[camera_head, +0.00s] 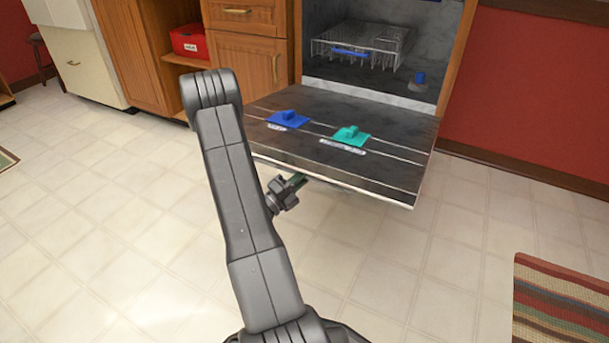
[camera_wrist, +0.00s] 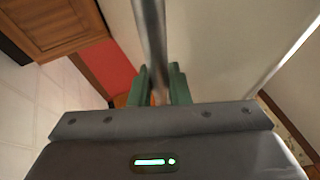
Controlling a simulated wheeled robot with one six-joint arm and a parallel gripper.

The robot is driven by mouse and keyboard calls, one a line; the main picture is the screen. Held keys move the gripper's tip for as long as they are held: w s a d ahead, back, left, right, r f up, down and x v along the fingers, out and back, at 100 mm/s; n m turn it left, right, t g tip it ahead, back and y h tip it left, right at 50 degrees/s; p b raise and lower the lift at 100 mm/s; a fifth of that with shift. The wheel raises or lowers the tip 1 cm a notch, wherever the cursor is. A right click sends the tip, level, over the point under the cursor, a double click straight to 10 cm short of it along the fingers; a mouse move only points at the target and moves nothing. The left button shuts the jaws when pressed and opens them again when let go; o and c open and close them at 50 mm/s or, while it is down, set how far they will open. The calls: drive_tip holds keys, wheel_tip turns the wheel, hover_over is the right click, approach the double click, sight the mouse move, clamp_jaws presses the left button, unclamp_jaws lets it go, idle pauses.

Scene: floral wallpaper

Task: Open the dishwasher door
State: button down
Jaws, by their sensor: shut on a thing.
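The dishwasher door (camera_head: 390,153) is folded down to about level, with its inner face up. Behind it the dishwasher's inside (camera_head: 400,40) is exposed. My gripper (camera_head: 297,181) is at the underside of the door near its front left edge. In the wrist view my green fingers (camera_wrist: 160,88) are shut around the metal bar handle (camera_wrist: 152,40), which runs up from between them. The outer face of the door (camera_wrist: 220,45) fills much of that view. In the head view the handle is mostly hidden below the door.
A wire rack (camera_head: 365,45) sits inside the dishwasher. A blue piece (camera_head: 288,119) and a teal piece (camera_head: 350,136) are on the door's inner face. Wooden cabinets (camera_head: 250,60) stand to the left. A striped rug (camera_head: 560,305) lies at the lower right. The tiled floor (camera_head: 100,230) is clear.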

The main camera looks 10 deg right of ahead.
drive_tip(key=c, duration=1.4)
unclamp_jaws()
drive_tip(key=shift+o, duration=0.2)
drive_tip(key=p+v, duration=0.2)
drive_tip(key=v, duration=1.2)
drive_tip(key=shift+w+d, duration=0.15)
drive_tip(key=b+x, duration=0.2)
drive_tip(key=x, duration=1.1)
drive_tip(key=shift+w+d+r, duration=0.15)
drive_tip(key=shift+d, duration=0.15)
